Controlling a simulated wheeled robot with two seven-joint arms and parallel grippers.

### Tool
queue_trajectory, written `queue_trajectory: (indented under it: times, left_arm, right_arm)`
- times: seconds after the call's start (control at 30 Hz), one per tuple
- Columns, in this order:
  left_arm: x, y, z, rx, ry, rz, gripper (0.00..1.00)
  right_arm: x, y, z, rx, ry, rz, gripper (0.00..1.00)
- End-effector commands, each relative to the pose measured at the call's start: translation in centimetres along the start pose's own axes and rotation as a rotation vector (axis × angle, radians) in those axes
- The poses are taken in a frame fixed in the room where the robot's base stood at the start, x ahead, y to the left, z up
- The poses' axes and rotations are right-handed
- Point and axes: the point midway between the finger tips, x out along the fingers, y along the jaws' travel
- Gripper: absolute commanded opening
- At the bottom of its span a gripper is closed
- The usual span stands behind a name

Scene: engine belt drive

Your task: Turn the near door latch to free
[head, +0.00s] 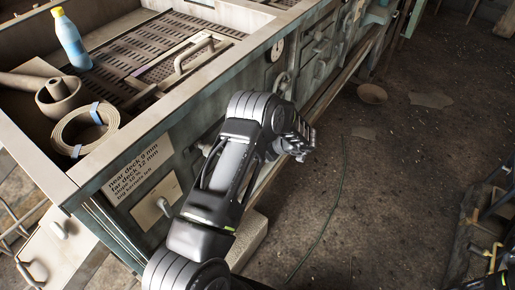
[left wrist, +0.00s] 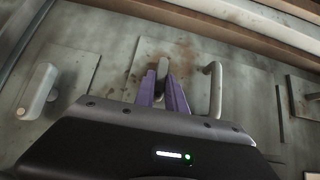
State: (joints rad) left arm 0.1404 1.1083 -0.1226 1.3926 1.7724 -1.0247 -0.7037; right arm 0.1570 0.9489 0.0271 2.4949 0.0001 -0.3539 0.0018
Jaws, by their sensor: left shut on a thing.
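The left wrist view shows a small grey latch (left wrist: 162,68) on a rusty door plate (left wrist: 190,52). My left gripper (left wrist: 163,82) has its two purple fingers closed around this latch. The fingers cover part of it, so its exact turn angle is hard to read. A bent bar handle (left wrist: 216,90) stands on the same plate just right of the fingers. In the head view my left arm crosses in front of the teal machine side (head: 180,140) and hides the latch and fingertips. My right gripper is not in view.
A second plate with a pale lever (left wrist: 40,90) sits left of the gripper. A ledge (left wrist: 240,15) runs above. The floor (head: 390,200) at right is mostly clear.

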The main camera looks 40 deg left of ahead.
Motion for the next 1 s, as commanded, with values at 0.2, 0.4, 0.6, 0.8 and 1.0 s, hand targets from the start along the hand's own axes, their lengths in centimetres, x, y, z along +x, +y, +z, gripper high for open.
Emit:
queue_trajectory:
  times: [0.2, 0.4, 0.6, 0.8, 1.0]
  left_arm:
    - [0.24, -0.08, -0.25, 0.010, 0.006, -0.012, 0.00]
    - [0.27, -0.09, -0.28, 0.009, 0.006, -0.012, 0.00]
    - [0.28, -0.12, -0.30, 0.009, 0.007, -0.012, 0.29]
    - [0.16, -0.06, -0.18, 0.009, 0.004, -0.010, 0.37]
    - [-0.06, 0.00, -0.12, 0.009, 0.003, -0.009, 0.37]
  right_arm:
    - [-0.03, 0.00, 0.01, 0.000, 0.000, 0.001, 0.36]
    - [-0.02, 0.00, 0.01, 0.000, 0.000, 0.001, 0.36]
    - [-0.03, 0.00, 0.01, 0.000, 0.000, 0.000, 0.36]
    - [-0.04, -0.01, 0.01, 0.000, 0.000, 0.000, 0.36]
    - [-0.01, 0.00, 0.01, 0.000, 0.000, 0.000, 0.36]
